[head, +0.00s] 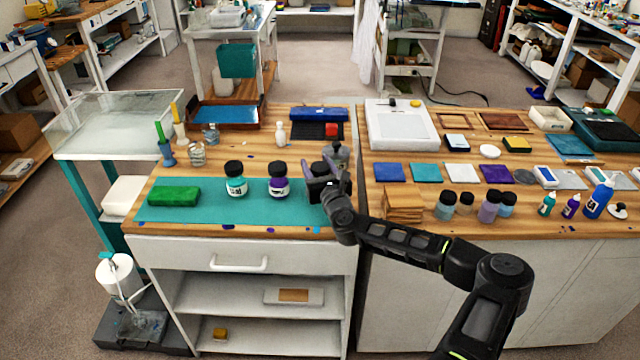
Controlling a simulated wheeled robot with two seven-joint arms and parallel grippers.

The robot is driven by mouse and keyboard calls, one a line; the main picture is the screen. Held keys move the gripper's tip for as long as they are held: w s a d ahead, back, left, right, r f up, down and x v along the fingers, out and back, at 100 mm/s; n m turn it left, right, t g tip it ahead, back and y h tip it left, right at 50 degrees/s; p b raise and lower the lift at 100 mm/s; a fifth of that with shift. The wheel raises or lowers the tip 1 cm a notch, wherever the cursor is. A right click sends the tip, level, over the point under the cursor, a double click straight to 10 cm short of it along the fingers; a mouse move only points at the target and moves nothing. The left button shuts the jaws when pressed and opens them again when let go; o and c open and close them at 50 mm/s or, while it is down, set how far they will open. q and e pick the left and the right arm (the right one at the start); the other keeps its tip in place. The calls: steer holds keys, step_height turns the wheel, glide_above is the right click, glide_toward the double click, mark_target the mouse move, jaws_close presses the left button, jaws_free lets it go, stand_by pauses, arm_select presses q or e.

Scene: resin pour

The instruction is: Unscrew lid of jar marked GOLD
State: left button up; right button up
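Two jars with black lids stand upright on the teal mat (205,214): one with teal contents (236,185) and one with purple contents (278,186). A third dark-lidded jar (318,196) stands to their right, mostly hidden by my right gripper (319,170). The labels are too small to read, so I cannot confirm which is marked GOLD. My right gripper is at the third jar's lid, with a finger showing on either side. I cannot tell whether the fingers press on it. My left gripper is out of view.
A green block (174,196) lies on the mat's left part. Small bottles (197,153) and a white bottle (281,134) stand behind. More jars (489,207) and a brown stack (403,204) are on the right counter. The mat's front middle is mostly clear.

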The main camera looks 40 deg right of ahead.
steer(key=c, duration=1)
step_height(320, 180, up, 10)
steer(key=shift+r+b, duration=0.1)
steer(key=shift+b, duration=0.3)
steer(key=o, duration=0.8)
jaws_close()
